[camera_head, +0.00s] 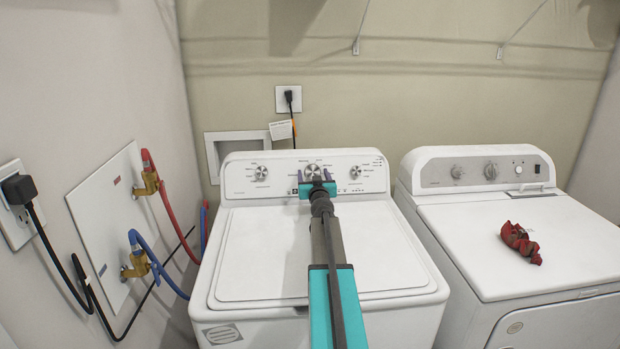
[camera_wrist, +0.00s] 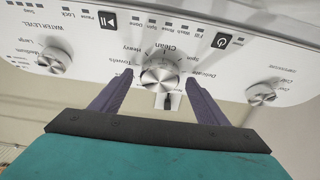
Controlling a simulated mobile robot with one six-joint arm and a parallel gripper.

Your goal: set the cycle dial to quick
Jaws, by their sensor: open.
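The cycle dial (camera_head: 312,170) is the middle silver knob on the left machine's back panel. In the wrist view the dial (camera_wrist: 160,79) sits between the two purple fingers of my gripper (camera_wrist: 162,82), which is open. A finger is on either side of the dial, with a gap showing; I cannot tell whether either one touches it. Labels such as Clean, Heavy, Towels and Delicate show around the dial. I cannot make out a Quick label or the dial's pointer setting. In the head view my gripper (camera_head: 317,183) partly covers the dial.
The washer panel has a left knob (camera_head: 261,173) and a right knob (camera_head: 355,172). The washer lid (camera_head: 260,255) is closed. A dryer (camera_head: 470,220) stands at the right with a crumpled red cloth (camera_head: 520,243) on top. Hoses and cords run along the left wall.

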